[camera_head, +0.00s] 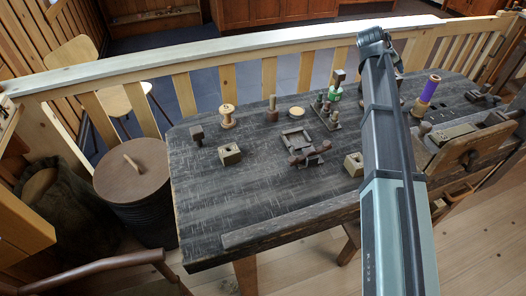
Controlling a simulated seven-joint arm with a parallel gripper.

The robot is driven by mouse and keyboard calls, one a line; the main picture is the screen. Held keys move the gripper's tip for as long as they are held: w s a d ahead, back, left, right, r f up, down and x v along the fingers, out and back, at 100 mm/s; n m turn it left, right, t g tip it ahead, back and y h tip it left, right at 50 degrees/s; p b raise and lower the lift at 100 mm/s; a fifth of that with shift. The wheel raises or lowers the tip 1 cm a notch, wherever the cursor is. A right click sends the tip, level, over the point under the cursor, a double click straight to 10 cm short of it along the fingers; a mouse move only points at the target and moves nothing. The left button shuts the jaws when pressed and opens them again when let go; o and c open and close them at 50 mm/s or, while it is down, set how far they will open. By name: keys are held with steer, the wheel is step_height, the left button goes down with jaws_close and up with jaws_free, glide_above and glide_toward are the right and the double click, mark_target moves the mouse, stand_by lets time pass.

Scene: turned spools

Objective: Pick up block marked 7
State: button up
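No 7 can be read on any block in this view. A small tan block with a dark hole (230,154) sits on the left half of the dark workbench (215,205). A similar tan block (354,164) sits right of the middle, close beside my arm. A dark brown block-like piece (197,133) stands near the bench's left back corner. My arm rises across the right part of the view and hides part of the bench. My gripper cannot be made out.
A pale spool (228,116), a dark clamp-like tool (310,154) and a purple-wrapped spindle (425,96) stand on the bench. A green and white bottle (336,92) is at the back. A wooden railing (225,80) runs behind. The front left bench top is clear.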

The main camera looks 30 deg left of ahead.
steer(key=s+a+f+n+g+y, duration=0.15)
steer(key=s+a+n, duration=0.5)
steer(key=a, duration=0.75)
steer(key=n+g+y, duration=0.3)
steer(key=n+g, duration=0.3)
steer(key=n, duration=0.9)
glide_above(229, 150)
step_height(229, 150, down, 3)
steer(key=shift+m, duration=0.25)
steer(key=f, duration=0.7)
steer(key=shift+s+d+f, duration=0.2)
steer(key=shift+d+f, duration=0.1)
steer(key=shift+d, duration=0.05)
steer(key=shift+s+a+f, duration=0.1)
steer(key=shift+s+f, duration=0.05)
steer(key=shift+f, duration=2.5)
steer(key=shift+c, duration=0.2)
steer(key=c, duration=1)
steer(key=shift+r, duration=0.1)
